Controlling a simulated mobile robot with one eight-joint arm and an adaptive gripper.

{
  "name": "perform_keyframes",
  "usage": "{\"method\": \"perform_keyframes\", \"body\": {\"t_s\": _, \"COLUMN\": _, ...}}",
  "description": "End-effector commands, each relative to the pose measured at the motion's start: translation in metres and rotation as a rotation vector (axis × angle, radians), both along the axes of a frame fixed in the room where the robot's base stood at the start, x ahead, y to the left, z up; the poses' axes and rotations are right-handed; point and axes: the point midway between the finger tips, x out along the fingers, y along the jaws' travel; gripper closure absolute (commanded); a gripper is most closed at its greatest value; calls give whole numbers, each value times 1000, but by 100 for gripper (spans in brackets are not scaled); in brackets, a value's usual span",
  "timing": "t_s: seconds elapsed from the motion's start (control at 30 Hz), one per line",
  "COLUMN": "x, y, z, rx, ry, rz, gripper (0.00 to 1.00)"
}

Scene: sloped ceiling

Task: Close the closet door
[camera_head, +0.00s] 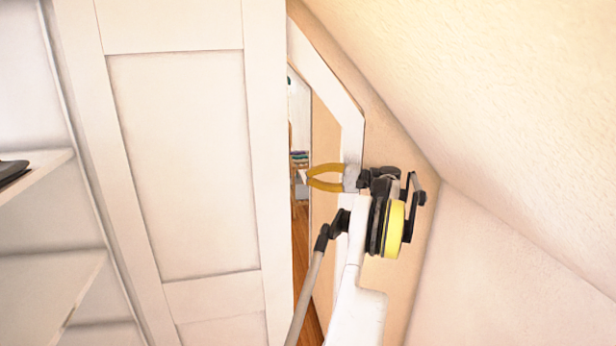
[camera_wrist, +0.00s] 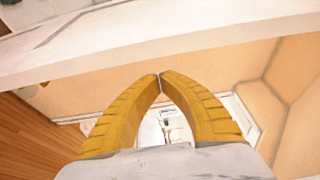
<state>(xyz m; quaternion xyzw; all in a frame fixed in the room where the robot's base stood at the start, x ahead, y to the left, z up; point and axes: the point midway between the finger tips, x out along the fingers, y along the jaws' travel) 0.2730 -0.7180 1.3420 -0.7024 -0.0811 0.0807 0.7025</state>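The closet door (camera_head: 180,165) is a white panelled door standing ajar in the left half of the head view. Its right edge borders a gap that shows the space beyond. My gripper (camera_head: 309,177) has yellow fingers pointing left toward that edge, a little right of it in the picture. Whether they touch the door is unclear. In the wrist view the fingertips (camera_wrist: 160,76) meet with nothing visible between them. A white band, probably the door's edge (camera_wrist: 150,45), crosses above them. The door's handle is not in view.
A white slanted frame (camera_head: 330,75) borders the opening, beneath the sloped ceiling (camera_head: 470,80). White shelves (camera_head: 40,180) with a dark object (camera_head: 12,170) stand at the left. Wooden floor (camera_wrist: 35,140) shows at the wrist view's lower left. A plain wall (camera_head: 510,260) closes the right side.

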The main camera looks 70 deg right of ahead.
Motion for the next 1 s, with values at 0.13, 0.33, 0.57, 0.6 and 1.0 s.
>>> {"method": "perform_keyframes", "body": {"t_s": 0.13, "x": 29, "y": 8, "z": 0, "rx": 0, "ry": 0, "rz": 3, "gripper": 100}}
{"method": "perform_keyframes", "body": {"t_s": 0.33, "x": 59, "y": 14, "z": 0, "rx": 0, "ry": 0, "rz": 1, "gripper": 100}}
{"method": "perform_keyframes", "body": {"t_s": 0.57, "x": 72, "y": 17, "z": 0, "rx": 0, "ry": 1, "rz": 0, "gripper": 100}}
{"method": "perform_keyframes", "body": {"t_s": 0.6, "x": 72, "y": 17, "z": 0, "rx": 0, "ry": 1, "rz": 0, "gripper": 100}}
{"method": "perform_keyframes", "body": {"t_s": 1.0, "x": 70, "y": 18, "z": 0, "rx": 0, "ry": 1, "rz": -9, "gripper": 100}}
